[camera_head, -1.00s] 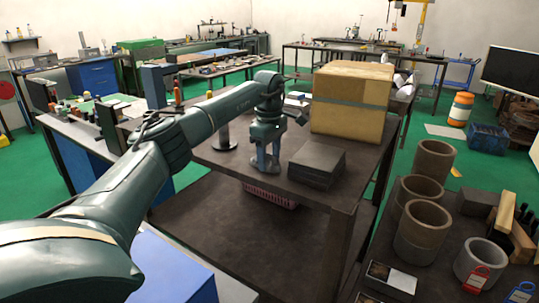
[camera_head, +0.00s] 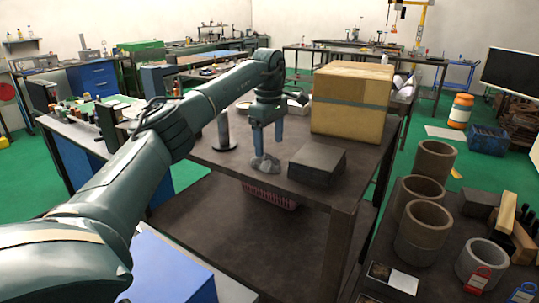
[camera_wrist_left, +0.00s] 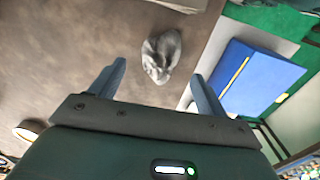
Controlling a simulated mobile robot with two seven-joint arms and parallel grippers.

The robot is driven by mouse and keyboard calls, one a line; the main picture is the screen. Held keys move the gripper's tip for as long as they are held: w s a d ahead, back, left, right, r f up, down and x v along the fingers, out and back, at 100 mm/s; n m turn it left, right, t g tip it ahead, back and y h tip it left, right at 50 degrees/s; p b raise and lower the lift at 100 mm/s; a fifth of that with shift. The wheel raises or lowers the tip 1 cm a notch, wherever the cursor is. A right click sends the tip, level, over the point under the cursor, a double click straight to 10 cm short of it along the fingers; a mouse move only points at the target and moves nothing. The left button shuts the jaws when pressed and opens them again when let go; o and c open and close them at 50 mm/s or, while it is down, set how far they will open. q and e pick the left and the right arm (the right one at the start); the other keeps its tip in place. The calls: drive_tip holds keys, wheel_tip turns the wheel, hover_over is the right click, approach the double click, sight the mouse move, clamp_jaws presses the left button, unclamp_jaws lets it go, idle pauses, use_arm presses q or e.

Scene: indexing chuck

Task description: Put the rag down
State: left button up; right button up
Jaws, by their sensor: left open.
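The rag (camera_head: 265,164) is a small crumpled grey bundle lying on the dark table top near its front edge. It also shows in the left wrist view (camera_wrist_left: 161,55), ahead of the gap between the fingers. My left gripper (camera_head: 267,148) points down above the rag, open and empty, with its two fingers spread apart. In the left wrist view the left gripper (camera_wrist_left: 158,70) has clear space between its fingers. My right gripper is in neither view.
On the same table (camera_head: 225,168) stand a cardboard box (camera_head: 350,105), a dark flat block (camera_head: 317,164) and a dark upright cylinder (camera_head: 224,132). Several grey cylinders (camera_head: 423,230) stand on a bench at the right.

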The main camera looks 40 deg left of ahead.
sight(269, 155)
use_arm(q)
wheel_tip(269, 155, up, 7)
drive_tip(key=shift+r, duration=0.15)
idle(0.5)
drive_tip(key=shift+s, duration=0.15)
